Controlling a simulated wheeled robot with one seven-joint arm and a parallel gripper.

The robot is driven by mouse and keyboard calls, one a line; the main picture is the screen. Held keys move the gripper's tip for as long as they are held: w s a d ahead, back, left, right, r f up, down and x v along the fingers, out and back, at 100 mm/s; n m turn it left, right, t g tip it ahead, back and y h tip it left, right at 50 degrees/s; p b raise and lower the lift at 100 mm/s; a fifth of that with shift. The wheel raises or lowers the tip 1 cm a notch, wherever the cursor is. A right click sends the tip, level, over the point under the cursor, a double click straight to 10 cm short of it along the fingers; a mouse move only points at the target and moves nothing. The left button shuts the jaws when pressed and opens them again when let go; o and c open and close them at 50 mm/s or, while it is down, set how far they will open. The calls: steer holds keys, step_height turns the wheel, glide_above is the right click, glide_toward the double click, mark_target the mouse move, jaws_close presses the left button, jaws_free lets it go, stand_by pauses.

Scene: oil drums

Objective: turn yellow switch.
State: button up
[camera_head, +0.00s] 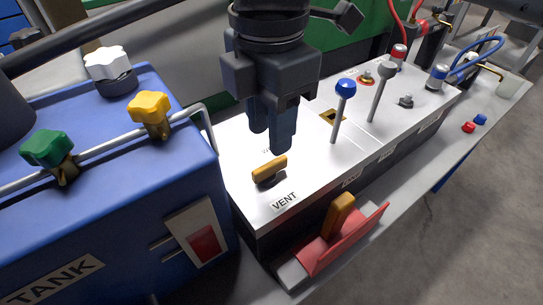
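A yellow switch (269,170) with a bar-shaped handle stands on the white panel, beside the VENT label (285,201). My gripper (269,138) points down just above and behind the switch in the picture. Its two dark fingers look apart, with nothing seen between them. The fingertips look clear of the switch, though the exact height gap is hard to judge. Two other yellow things show: a valve knob (150,110) on the blue tank at left, and an orange-yellow handle (338,214) by a red bracket in front.
The blue tank (110,220) with green (47,148) and white (107,63) knobs stands close at left. A blue-topped lever (345,89) and a grey-topped lever (385,72) rise from the white panel (311,173) to the right. The red bracket (345,240) juts out in front.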

mark_target(270, 164)
step_height(270, 164, down, 7)
steer(key=shift+r+b, duration=0.15)
steer(key=shift+b, duration=0.2)
steer(key=shift+c, duration=0.3)
jaws_close()
